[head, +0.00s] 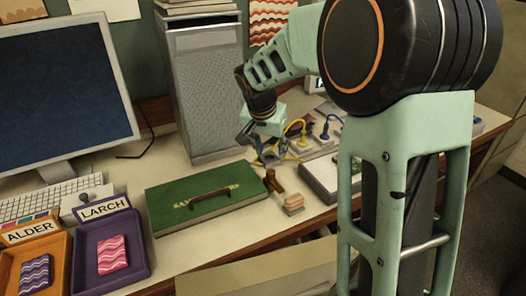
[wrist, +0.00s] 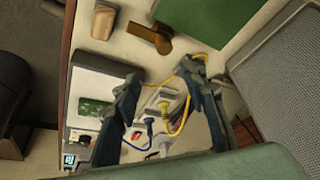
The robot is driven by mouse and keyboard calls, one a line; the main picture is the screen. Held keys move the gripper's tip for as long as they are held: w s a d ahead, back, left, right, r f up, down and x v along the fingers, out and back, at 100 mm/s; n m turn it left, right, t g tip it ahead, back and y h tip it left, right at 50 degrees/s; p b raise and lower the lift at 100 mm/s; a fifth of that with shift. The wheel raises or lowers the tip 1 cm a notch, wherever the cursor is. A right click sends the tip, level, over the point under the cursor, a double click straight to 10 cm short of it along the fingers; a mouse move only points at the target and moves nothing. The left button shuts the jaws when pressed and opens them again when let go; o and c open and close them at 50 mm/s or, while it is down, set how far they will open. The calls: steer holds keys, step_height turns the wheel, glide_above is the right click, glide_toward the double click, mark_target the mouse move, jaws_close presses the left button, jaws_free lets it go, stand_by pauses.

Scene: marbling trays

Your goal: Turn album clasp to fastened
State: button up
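A green album (head: 165,207) lies flat on the desk, with a brown strap-like piece on brass mounts (head: 208,198) on its top. I cannot tell whether this piece is the clasp or how it is set. The album's green corner also shows in the wrist view (wrist: 205,25). My gripper (head: 268,157) is above the desk, beyond the album's right end and apart from it. In the wrist view its two fingers (wrist: 168,88) are spread, with nothing held between them.
A brown wooden piece (head: 272,182) and a pale wooden block (head: 293,203) stand right of the album. Yellow (head: 293,125) and blue (head: 325,130) cables lie behind, near a white-grey box (head: 320,182). Purple (head: 82,258) and orange (head: 62,275) trays, a monitor (head: 60,85) and a grey tower (head: 208,90) surround the album.

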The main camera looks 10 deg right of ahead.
mark_target(271, 171)
steer(key=x, duration=0.8)
steer(key=a+x, duration=0.1)
steer(key=x, duration=0.3)
steer(key=shift+f, duration=0.15)
jaws_close()
